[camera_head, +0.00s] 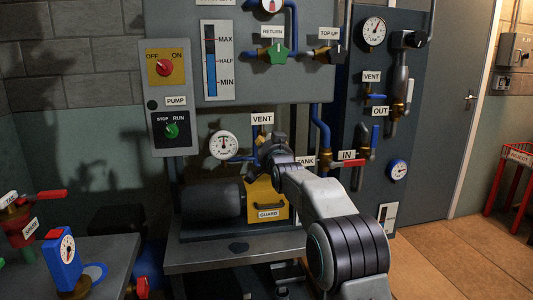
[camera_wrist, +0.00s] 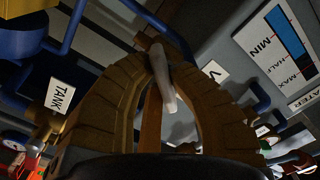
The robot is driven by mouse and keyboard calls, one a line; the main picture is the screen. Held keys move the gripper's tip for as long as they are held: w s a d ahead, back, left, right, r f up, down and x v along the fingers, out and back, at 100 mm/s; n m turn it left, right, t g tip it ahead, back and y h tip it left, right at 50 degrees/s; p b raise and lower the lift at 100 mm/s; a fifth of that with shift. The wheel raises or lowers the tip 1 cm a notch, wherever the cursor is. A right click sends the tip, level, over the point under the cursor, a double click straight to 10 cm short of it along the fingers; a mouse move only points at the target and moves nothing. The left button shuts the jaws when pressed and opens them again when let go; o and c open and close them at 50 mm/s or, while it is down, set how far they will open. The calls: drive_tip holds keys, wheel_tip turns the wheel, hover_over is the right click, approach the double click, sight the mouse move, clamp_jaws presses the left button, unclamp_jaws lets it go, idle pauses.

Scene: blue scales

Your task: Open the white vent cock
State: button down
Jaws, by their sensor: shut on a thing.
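The white vent cock's lever (camera_wrist: 162,78) shows in the wrist view as a pale, slim handle between my fingertips. My gripper (camera_wrist: 158,48) has its two brown ribbed fingers closed in on its upper end. In the head view my gripper (camera_head: 272,143) is at the pump's pipework, just below the white VENT label (camera_head: 262,118). The cock is hidden behind my gripper there, and its exact angle cannot be told. Part of the VENT label (camera_wrist: 213,72) also shows in the wrist view, right of the lever.
A round gauge (camera_head: 223,145) stands close left of my gripper. The yellow guard (camera_head: 265,198) is below. The red IN lever (camera_head: 352,162) and blue pipe (camera_head: 321,125) are close on the right. A second VENT label (camera_head: 371,76) is on the right panel.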

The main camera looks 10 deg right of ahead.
drive_tip(key=n+b, duration=0.1)
drive_tip(key=n, duration=0.2)
drive_tip(key=shift+r+n, duration=0.1)
drive_tip(key=shift+n, duration=0.2)
drive_tip(key=shift+r+n, duration=0.1)
drive_tip(key=shift+n, duration=1.8)
drive_tip(key=c, duration=1.1)
unclamp_jaws()
drive_tip(key=shift+c, duration=0.2)
drive_tip(key=s, duration=1.2)
